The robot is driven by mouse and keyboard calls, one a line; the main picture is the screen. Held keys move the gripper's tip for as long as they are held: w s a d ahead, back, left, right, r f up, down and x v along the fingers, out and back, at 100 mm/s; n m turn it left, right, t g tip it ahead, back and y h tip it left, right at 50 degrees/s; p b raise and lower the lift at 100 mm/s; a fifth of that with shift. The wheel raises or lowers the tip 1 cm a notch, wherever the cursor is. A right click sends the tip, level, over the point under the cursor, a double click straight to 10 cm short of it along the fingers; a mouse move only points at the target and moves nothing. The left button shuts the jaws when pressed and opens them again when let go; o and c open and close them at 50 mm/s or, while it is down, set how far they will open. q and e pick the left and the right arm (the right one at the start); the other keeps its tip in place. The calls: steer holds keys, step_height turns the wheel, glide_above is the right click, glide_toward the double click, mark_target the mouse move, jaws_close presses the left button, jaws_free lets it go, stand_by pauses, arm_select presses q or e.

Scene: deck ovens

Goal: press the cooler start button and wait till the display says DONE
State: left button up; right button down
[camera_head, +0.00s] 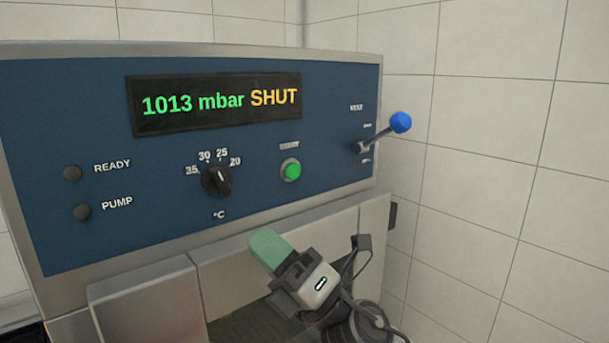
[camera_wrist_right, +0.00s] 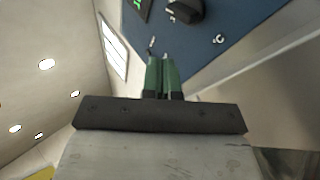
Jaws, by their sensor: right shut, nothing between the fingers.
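The cooler's blue control panel (camera_head: 120,130) fills the left and middle of the head view. Its display (camera_head: 218,101) reads "1013 mbar" in green and "SHUT" in yellow. The green start button (camera_head: 291,170) sits in a metal ring under a small blurred label, right of the dial. My right gripper (camera_head: 266,247) is below the button, apart from the panel, with its green fingers shut and empty. In the right wrist view the closed fingers (camera_wrist_right: 162,75) point toward the blue panel (camera_wrist_right: 235,25). My left gripper is out of view.
A black temperature dial (camera_head: 217,180) is left of the button. A vent lever with a blue knob (camera_head: 400,122) sticks out at the panel's right end. READY (camera_head: 73,173) and PUMP (camera_head: 82,212) lamps look dark. A tiled wall (camera_head: 500,130) stands behind on the right.

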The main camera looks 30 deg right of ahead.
steer(key=s+a+r+n+g+y, duration=0.25)
steer(key=n+g, duration=0.35)
steer(key=n, duration=0.3)
steer(key=s+a+r+n+g+y, duration=0.15)
steer(key=n+g+y, duration=0.35)
steer(key=n, duration=0.5)
steer(key=d+r+n+t+h, duration=0.1)
steer(key=d+r+n+h, duration=0.1)
steer(key=d+h, duration=0.6)
steer(key=d+r+n+t+h, duration=0.1)
steer(key=d+r+n+h, duration=0.2)
steer(key=d+h, duration=0.6)
steer(key=h, duration=0.3)
steer(key=shift+d+t+h, duration=0.3)
steer(key=shift+h, duration=0.05)
steer(key=shift+w, duration=0.1)
steer(key=p, duration=0.3)
glide_toward(295, 176)
step_height(295, 176, down, 3)
steer(key=w, duration=0.3)
steer(key=shift+w+a+r+p, duration=0.1)
steer(key=shift+w+a+p, duration=0.15)
steer(key=shift+w+p, duration=0.7)
steer(key=shift+w, duration=0.7)
